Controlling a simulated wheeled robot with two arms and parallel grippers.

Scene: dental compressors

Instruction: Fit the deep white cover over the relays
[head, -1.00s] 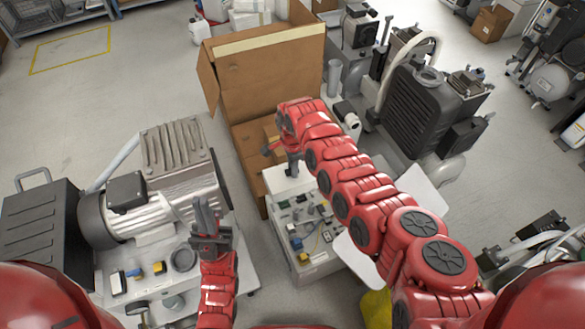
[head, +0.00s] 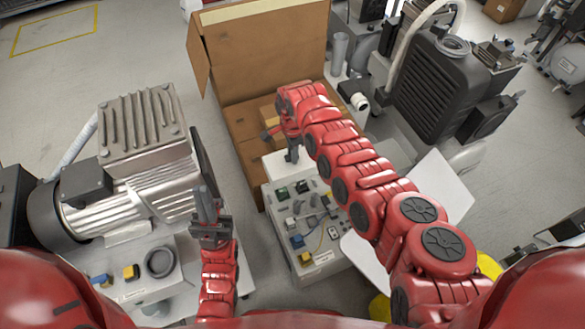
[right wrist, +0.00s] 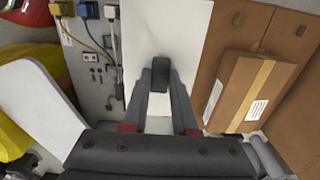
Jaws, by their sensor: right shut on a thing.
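The deep white cover (head: 282,168) is at the far end of the control panel (head: 318,262) in the head view, partly hidden by my right arm. In the right wrist view the cover (right wrist: 185,25) shows as a plain white face with a dark handle (right wrist: 160,70). My right gripper (head: 291,155) is shut on that handle. Whether the cover touches the panel is unclear. Small relays and switches (head: 300,188) sit exposed on the panel, nearer than the cover. My left gripper (head: 207,210) is left of the panel, away from the cover; its finger gap is unclear.
An open cardboard box (head: 262,60) stands behind the panel, with a smaller carton (right wrist: 245,90) inside. A silver compressor (head: 140,165) is on the left and a black finned unit (head: 435,85) on the right. A white plate (head: 440,185) lies beside my right arm.

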